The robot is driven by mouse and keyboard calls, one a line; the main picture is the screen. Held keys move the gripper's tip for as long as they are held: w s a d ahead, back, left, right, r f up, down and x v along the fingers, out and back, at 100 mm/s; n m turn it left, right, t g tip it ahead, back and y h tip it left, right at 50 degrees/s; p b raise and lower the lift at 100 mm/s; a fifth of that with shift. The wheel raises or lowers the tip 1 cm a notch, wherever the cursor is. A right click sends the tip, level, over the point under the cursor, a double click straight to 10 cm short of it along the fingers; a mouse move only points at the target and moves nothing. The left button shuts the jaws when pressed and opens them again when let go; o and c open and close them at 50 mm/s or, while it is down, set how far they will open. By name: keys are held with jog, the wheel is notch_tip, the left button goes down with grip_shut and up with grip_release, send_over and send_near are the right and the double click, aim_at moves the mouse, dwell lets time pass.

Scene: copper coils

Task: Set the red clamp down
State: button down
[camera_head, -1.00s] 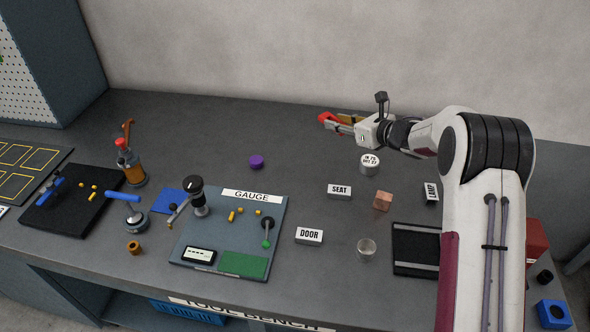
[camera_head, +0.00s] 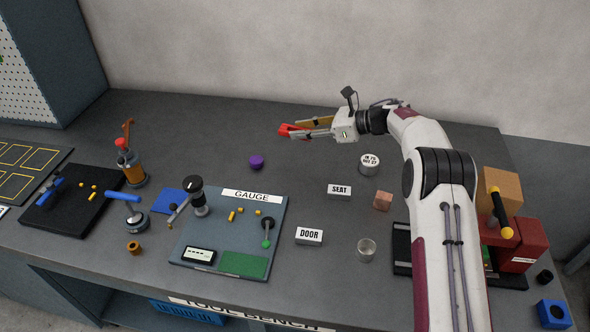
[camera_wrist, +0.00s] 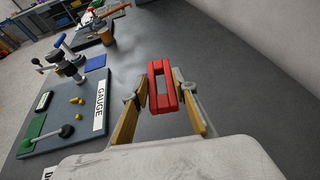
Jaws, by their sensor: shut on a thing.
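The red clamp (camera_head: 292,131) is in my gripper (camera_head: 312,128), above the back middle of the bench. In the wrist view the red clamp (camera_wrist: 162,87) is a red frame with an open slot, between the two yellowish fingers of my gripper (camera_wrist: 160,100). My gripper is shut on it. Dark bench top shows around and beyond the clamp in the wrist view. The height of the clamp over the bench is hard to tell.
A purple puck (camera_head: 256,162) lies in front of the clamp. The gauge board (camera_head: 228,237) is nearer the front. A white round item (camera_head: 369,164), the SEAT label (camera_head: 339,191) and a copper block (camera_head: 383,201) are to the right. The bench top (camera_head: 225,130) at back left is clear.

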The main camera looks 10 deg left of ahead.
jog(key=shift+s+n+g, duration=0.5)
jog(key=shift+s+g, duration=0.1)
jog(key=shift+s+d+n+g, duration=0.1)
jog(key=shift+s+n+g, duration=0.25)
jog(key=shift+s, duration=0.65)
jog(key=shift+f, duration=0.15)
send_over(301, 170)
jog(key=shift+f, duration=3)
jog(key=shift+f, duration=1.9)
jog(key=shift+f, duration=0.15)
jog(key=c, duration=1.6)
grip_release()
jog(key=shift+s, duration=0.1)
